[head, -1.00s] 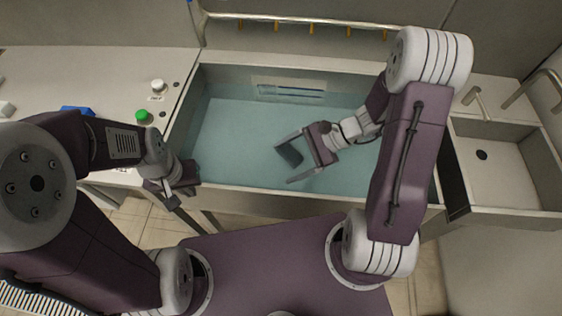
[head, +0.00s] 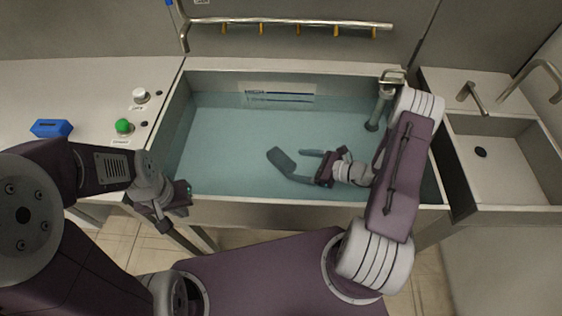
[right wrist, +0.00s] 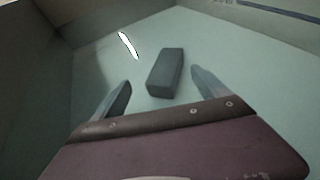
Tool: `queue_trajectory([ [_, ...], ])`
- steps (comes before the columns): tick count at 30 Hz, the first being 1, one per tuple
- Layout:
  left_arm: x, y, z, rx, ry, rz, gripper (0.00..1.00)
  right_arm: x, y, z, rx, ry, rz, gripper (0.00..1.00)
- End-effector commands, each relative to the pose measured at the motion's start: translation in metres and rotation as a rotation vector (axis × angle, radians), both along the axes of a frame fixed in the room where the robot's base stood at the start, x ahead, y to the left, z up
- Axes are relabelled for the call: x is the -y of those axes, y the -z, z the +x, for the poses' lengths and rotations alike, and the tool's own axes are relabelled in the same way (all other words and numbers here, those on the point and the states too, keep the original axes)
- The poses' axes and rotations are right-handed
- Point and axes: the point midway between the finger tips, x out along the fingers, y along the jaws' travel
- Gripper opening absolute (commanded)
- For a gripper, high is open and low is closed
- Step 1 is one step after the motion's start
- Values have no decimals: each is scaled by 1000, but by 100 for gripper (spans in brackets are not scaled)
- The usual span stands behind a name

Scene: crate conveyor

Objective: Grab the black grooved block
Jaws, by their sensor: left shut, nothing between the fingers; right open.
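The dark block (head: 280,158) lies in the water-filled tank; I cannot make out its grooves. It also shows in the right wrist view (right wrist: 165,72), just beyond and between the fingertips. My right gripper (head: 305,165) is open and low in the tank, to the right of the block. In the right wrist view its fingers (right wrist: 160,85) are spread on either side, with gaps to the block. In the head view one finger overlaps the block's lower end, so contact is unclear there. My left gripper (head: 186,192) is shut and empty by the tank's left front corner.
The tank (head: 300,205) has raised walls around the block. A standing pipe (head: 378,112) is at its back right. A sink (head: 510,165) lies to the right. A blue box (head: 52,128), green button (head: 123,126) and white knob (head: 140,95) are on the left counter.

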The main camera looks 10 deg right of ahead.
Motion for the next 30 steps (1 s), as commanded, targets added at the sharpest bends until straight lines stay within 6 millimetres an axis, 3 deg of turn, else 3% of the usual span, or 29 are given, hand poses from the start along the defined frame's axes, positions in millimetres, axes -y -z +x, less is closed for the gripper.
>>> queue_trajectory([
  [6, 0, 1, 0, 0, 0, 0, 0, -9, 5, 8, 1, -4, 0, 86],
  [14, 0, 2, 0, 0, 0, 0, 0, -36, 20, 37, 2, -4, 0, 86],
  [22, 0, 2, 0, 0, 0, 0, 0, -39, 22, 40, 1, -2, -1, 86],
  [30, 0, 2, 0, 0, 0, 0, 0, -38, 22, 40, 1, -2, -1, 10],
])
